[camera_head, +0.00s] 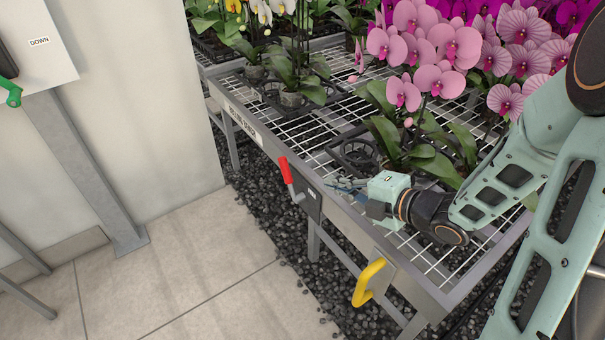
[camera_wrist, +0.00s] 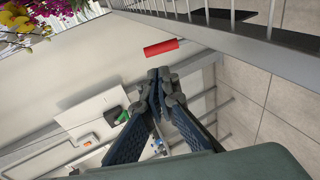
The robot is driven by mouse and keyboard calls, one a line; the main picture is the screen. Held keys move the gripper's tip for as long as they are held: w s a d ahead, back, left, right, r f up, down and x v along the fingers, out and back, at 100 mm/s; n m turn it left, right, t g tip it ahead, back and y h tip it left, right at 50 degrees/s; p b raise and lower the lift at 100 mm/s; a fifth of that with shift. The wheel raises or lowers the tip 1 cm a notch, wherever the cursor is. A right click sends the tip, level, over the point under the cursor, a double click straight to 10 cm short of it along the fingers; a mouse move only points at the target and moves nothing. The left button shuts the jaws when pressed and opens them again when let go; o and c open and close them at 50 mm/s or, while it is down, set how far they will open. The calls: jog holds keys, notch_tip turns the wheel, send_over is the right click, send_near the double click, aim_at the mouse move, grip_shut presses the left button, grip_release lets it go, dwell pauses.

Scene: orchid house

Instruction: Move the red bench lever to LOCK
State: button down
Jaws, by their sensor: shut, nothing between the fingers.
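The red bench lever (camera_head: 286,170) is on the front rail of the wire bench, on a dark plate (camera_head: 309,202) with a small label too small to read. Its red grip points up and slightly left. In the wrist view the red grip (camera_wrist: 161,48) lies beyond my fingertips, near the bench edge. My gripper (camera_head: 335,185) is at the bench's front edge, just right of the lever and apart from it. In the wrist view my gripper's fingers (camera_wrist: 155,80) are together with nothing between them.
Pink orchids (camera_head: 430,60) in pots stand on the wire bench (camera_head: 345,110) behind my gripper. A yellow handle (camera_head: 369,283) hangs on the front rail, right of the lever. A white panel with a green lever (camera_head: 12,94) is at left. The floor (camera_head: 185,280) before the bench is clear.

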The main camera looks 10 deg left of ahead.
aim_at(288, 169)
jog(key=b+x, duration=0.1)
jog(key=x, duration=1.3)
jog(key=shift+b, duration=0.4)
jog(key=shift+r, duration=0.15)
jog(key=shift+a+r+p, duration=0.1)
jog(key=shift+a+p, duration=0.05)
jog(key=shift+p, duration=0.4)
jog(key=shift+w+a, duration=0.1)
jog(key=shift+w, duration=0.05)
